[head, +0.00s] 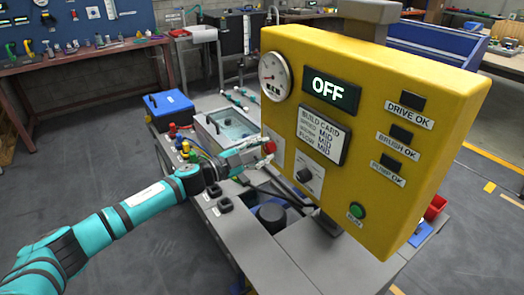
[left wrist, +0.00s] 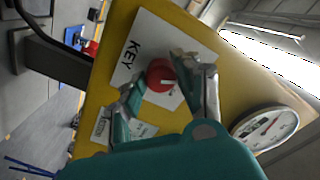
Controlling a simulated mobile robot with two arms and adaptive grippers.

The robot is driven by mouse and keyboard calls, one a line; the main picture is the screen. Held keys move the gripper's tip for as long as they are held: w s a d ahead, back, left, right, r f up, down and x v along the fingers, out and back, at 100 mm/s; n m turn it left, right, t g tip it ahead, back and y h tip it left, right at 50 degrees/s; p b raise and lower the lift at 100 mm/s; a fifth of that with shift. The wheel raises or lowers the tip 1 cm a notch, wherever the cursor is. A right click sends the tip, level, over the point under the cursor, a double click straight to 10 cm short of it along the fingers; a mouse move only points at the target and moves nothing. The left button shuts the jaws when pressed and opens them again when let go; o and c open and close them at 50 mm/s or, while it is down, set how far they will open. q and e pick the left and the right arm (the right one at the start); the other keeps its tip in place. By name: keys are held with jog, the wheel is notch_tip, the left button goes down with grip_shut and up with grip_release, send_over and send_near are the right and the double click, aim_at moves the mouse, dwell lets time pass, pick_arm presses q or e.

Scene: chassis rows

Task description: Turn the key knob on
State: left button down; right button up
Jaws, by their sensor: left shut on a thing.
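The yellow control panel (head: 380,105) stands at the right in the head view. Its display (head: 331,90) reads OFF. The red key knob (head: 270,147) is on its front face, at the left edge, partly covered by my fingers. In the left wrist view the round red knob (left wrist: 160,75) sits on a white plate marked KEY (left wrist: 134,50), with a pale mark across its face. My left gripper (head: 255,152) reaches the panel from the left, and its fingers are shut on the knob from both sides. My right gripper is not in view.
Above the knob is a round gauge (head: 275,77). A black knob (head: 304,175) and a green button (head: 356,211) are lower on the panel. A grey bench (head: 240,228) with a clear-lidded box (head: 226,127) and a blue box (head: 168,106) lies below and left.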

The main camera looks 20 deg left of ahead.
pick_arm(q)
jog(key=m, duration=1)
jog(key=shift+m, duration=0.4)
jog(key=shift+b, duration=0.3)
jog(key=c, duration=0.9)
grip_release()
jog(key=shift+c, duration=0.2)
jog(key=shift+r, duration=0.1)
jog(key=shift+s+a, duration=0.1)
jog(key=shift+a, duration=0.05)
jog(key=v, duration=1.1)
jog(key=shift+s+a, duration=0.25)
jog(key=shift+s, duration=0.05)
